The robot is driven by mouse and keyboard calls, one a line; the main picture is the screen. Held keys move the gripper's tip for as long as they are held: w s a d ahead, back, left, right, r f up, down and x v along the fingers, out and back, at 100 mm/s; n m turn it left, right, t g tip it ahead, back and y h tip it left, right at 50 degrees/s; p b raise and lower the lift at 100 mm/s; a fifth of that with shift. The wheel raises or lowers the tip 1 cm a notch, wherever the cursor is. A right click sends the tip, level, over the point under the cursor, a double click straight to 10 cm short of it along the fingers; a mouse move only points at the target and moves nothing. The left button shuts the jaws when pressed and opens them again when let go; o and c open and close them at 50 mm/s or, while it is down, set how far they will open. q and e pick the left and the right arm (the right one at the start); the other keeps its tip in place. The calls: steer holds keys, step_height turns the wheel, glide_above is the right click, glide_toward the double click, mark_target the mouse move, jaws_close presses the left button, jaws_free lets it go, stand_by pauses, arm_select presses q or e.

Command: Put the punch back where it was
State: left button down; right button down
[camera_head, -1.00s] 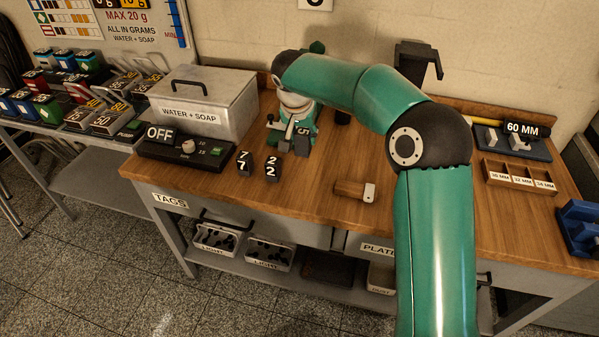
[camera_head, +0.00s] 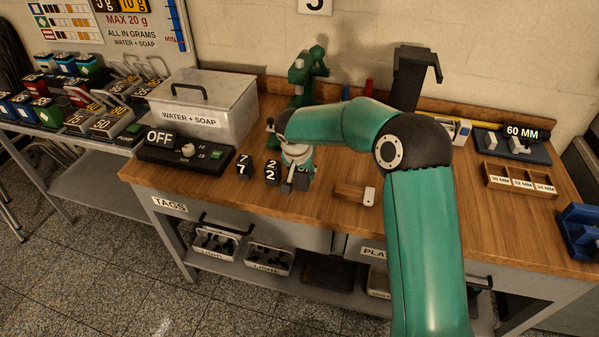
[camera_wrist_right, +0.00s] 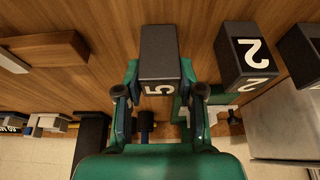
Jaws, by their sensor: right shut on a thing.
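My right gripper (camera_head: 296,180) is shut on a dark block-shaped punch marked 5, which shows between the fingers in the right wrist view (camera_wrist_right: 160,58). In the head view the gripper is low over the front of the wooden bench, and the punch is mostly hidden by the fingers. The punch marked 2 (camera_head: 271,172) stands just left of it, and the punch marked 7 (camera_head: 243,164) stands further left. The 2 punch also shows in the wrist view (camera_wrist_right: 245,55), with a small gap to the held punch. I cannot tell whether the held punch touches the bench. My left gripper is not in view.
A wooden-handled mallet (camera_head: 352,193) lies right of the gripper. The OFF control box (camera_head: 180,152) and the WATER + SOAP tank (camera_head: 205,105) stand left. A green press (camera_head: 303,75) stands behind my arm. A slotted wooden tray (camera_head: 519,180) sits at the right.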

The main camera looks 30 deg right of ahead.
steer(key=c, duration=0.7)
jaws_free()
steer(key=shift+r, duration=0.15)
steer(key=v, duration=1.1)
steer(key=shift+s+r, duration=0.1)
steer(key=shift+r, duration=0.3)
